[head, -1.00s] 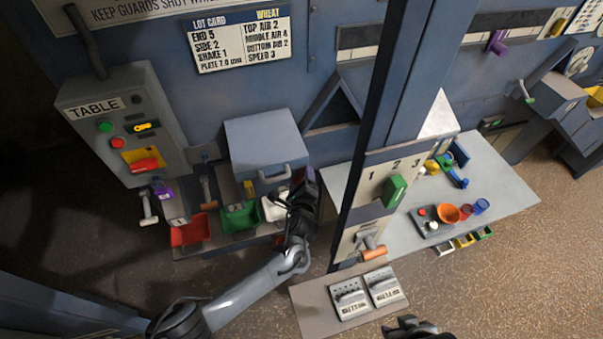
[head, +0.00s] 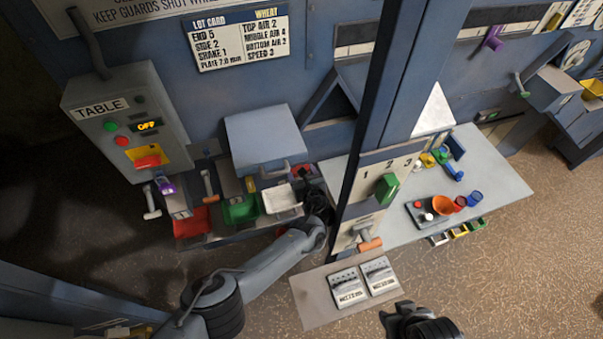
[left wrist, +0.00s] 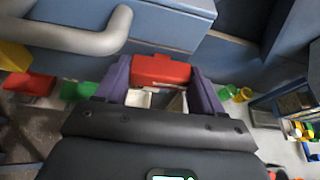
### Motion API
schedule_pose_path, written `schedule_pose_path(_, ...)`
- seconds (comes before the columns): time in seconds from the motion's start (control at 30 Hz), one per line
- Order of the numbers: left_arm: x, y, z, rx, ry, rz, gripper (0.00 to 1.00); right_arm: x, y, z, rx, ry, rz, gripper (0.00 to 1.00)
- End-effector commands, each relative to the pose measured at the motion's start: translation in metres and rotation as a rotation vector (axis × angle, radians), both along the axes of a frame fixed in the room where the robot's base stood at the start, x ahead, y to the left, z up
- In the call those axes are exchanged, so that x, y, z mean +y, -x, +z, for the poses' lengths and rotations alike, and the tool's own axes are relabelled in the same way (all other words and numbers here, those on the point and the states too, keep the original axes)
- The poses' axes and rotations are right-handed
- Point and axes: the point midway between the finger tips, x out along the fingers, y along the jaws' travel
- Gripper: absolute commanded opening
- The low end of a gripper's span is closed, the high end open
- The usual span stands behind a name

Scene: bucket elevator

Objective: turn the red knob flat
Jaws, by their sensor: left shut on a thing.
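The red knob (left wrist: 160,70) is a red block in the left wrist view, with its long side across the picture. It sits between the two purple fingers of my left gripper (left wrist: 158,90), which is shut on it. In the head view my left gripper (head: 308,180) is at the right end of the blue cabinet (head: 265,140), partly behind my own wrist.
A blue post (head: 375,120) stands close to the right of my left gripper. A red bin (head: 192,222), a green bin (head: 240,210) and a white bin (head: 281,200) sit below the cabinet. The grey TABLE box (head: 105,105) is at left. A grey pipe handle (left wrist: 85,38) is near the left gripper.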

Motion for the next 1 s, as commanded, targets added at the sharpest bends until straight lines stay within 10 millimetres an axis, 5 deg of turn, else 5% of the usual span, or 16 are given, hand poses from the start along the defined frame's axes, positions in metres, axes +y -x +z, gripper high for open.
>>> schedule_pose_path(0.67,0.0004,-0.0001,-0.0006,0.023,-0.068,0.002,0.38,-0.0024,0.0002,-0.001,0.0,0.011,0.007,0.43)
schedule_pose_path(0.7,0.0003,-0.0001,-0.0006,0.023,-0.068,0.002,0.7,-0.0024,0.0002,-0.001,0.0,0.011,0.007,0.43)
schedule_pose_path(0.87,0.0002,0.0,-0.0006,0.023,-0.067,0.001,0.94,-0.002,0.0002,-0.001,0.001,0.008,0.006,0.43)
schedule_pose_path(1.0,0.0,0.0,-0.0005,0.022,-0.066,0.0,0.94,-0.0013,0.0002,-0.0008,0.0,0.005,0.004,0.43)
